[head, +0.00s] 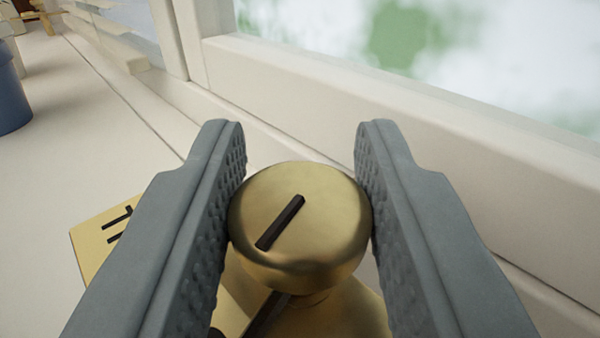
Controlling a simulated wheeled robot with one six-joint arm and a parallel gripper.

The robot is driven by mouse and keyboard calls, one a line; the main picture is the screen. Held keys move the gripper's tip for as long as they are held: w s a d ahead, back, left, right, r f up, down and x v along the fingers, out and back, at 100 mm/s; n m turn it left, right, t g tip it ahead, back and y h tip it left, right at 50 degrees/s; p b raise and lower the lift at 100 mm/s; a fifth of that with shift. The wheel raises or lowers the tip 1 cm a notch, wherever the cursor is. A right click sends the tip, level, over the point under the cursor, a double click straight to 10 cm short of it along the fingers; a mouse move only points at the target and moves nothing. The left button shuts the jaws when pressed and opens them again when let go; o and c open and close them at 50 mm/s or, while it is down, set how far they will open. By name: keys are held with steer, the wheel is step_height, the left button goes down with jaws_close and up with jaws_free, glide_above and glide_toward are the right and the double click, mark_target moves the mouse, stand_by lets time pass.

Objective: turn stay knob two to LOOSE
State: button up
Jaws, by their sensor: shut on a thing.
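A round brass knob (318,230) is in the middle of the head view, with a dark raised bar on its top face. The bar slants from lower left to upper right. My gripper (300,180) has one grey, studded finger on each side of the knob, and both touch its rim. Below the knob is a brass base (350,312) with a dark line on it. A yellow-brass plate (100,232) with dark lettering shows at the left, partly hidden by the left finger. I cannot read the full word on it.
A white window frame (300,85) runs behind the knob, with blurred green and white beyond the glass. The pale sill (70,120) stretches away to the left. A blue pot-like object (12,95) stands at the far left edge.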

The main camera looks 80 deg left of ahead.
steer(key=shift+n+g, duration=1.05)
steer(key=shift+g, duration=0.6)
steer(key=shift+n+g, duration=1.05)
steer(key=shift+g, duration=0.6)
steer(key=o, duration=1)
steer(key=shift+c, duration=0.2)
